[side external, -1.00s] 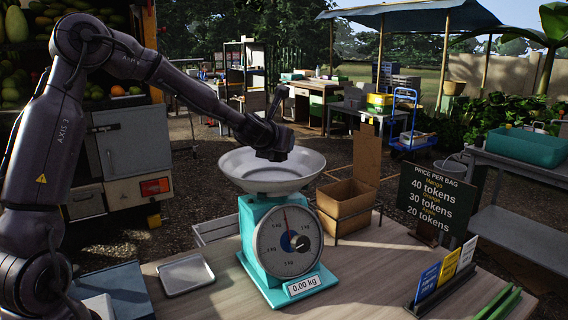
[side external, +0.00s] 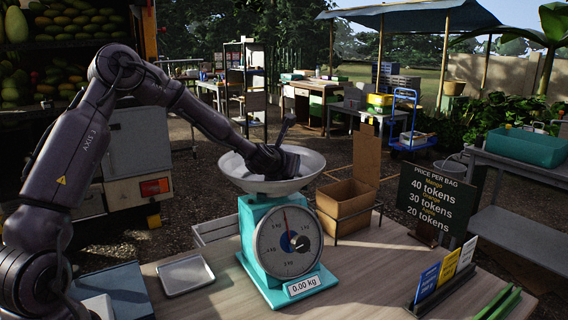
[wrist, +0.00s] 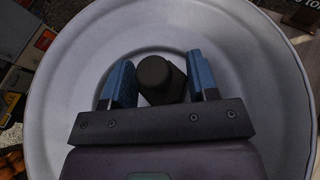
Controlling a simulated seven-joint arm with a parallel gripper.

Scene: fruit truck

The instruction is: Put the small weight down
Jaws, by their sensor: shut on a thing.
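The small weight (wrist: 158,78) is a dark, rounded block between the two blue fingers of my gripper (wrist: 160,84) in the wrist view. My gripper is shut on it, above or inside the scale's white pan (wrist: 62,75). In the side view my gripper (side external: 284,170) is low in the pan (side external: 243,182), and the weight is hidden there. The turquoise scale (side external: 262,215) stands on the table, and its display reads 0.00 kg. Whether the weight touches the pan I cannot tell.
A small metal tray (side external: 185,276) lies left of the scale on the wooden table (side external: 365,270). An open cardboard box (side external: 345,203) stands behind right. A price board (side external: 433,200) and a rack of coloured cards (side external: 445,275) are at the right.

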